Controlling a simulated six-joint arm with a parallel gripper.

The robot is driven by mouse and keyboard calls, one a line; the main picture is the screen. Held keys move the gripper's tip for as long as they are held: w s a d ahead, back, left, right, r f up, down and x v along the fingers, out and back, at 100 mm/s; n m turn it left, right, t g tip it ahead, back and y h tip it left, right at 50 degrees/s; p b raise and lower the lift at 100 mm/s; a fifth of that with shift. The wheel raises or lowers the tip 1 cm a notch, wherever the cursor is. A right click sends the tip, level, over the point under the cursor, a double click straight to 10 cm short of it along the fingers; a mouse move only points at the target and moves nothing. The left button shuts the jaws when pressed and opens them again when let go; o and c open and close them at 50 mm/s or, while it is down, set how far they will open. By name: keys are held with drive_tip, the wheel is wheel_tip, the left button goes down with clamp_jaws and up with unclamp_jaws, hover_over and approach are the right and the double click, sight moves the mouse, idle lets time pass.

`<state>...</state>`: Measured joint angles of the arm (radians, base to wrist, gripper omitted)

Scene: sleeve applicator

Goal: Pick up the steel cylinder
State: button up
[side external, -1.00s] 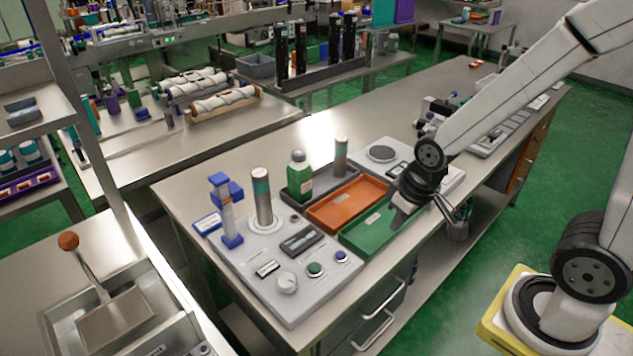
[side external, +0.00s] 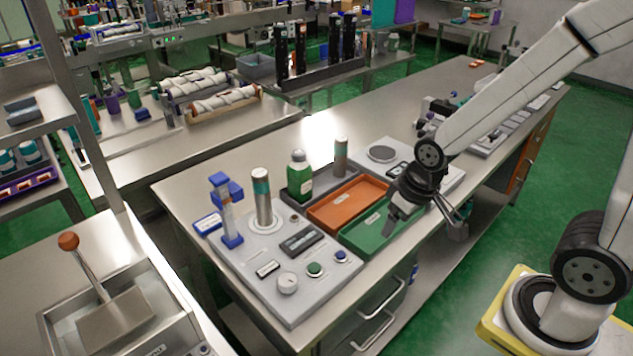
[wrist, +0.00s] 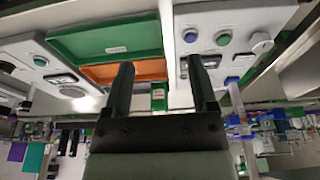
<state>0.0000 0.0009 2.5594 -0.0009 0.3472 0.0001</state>
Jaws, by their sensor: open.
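A plain steel cylinder (side external: 341,157) stands upright at the right end of a dark tray, beside a green bottle (side external: 299,176). Another steel cylinder with a teal band (side external: 262,196) stands upright on the round base of the grey applicator panel (side external: 285,298). My gripper (side external: 424,218) is open and empty, over the front right end of the green tray (side external: 352,236), apart from both cylinders. In the wrist view my gripper's two dark fingers (wrist: 160,68) are spread, with the green bottle (wrist: 158,98) showing between them. I cannot make out either cylinder clearly there.
An orange tray (side external: 325,214) lies between the green tray and the dark tray. A blue-and-clear upright stand (side external: 228,212) is at the panel's left. A grey scale-like unit (side external: 383,153) sits behind the trays. Bare steel bench top (side external: 240,157) lies behind the panel.

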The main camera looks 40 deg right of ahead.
drive_tip(key=w, duration=0.1)
drive_tip(key=n+t+y, duration=0.7)
drive_tip(key=t+y, duration=0.3)
drive_tip(key=t, duration=0.2)
approach(252, 174)
drive_tip(key=shift+w+a+f, duration=0.2)
drive_tip(key=shift+w+a, duration=0.05)
drive_tip(key=shift+w, duration=0.4)
drive_tip(key=shift+w+a+f, duration=0.25)
drive_tip(key=shift+w, duration=0.35)
drive_tip(key=shift+x, duration=1.35)
drive_tip(key=shift+x, duration=2.55)
drive_tip(key=shift+w+d, duration=0.1)
drive_tip(key=shift+d, duration=0.05)
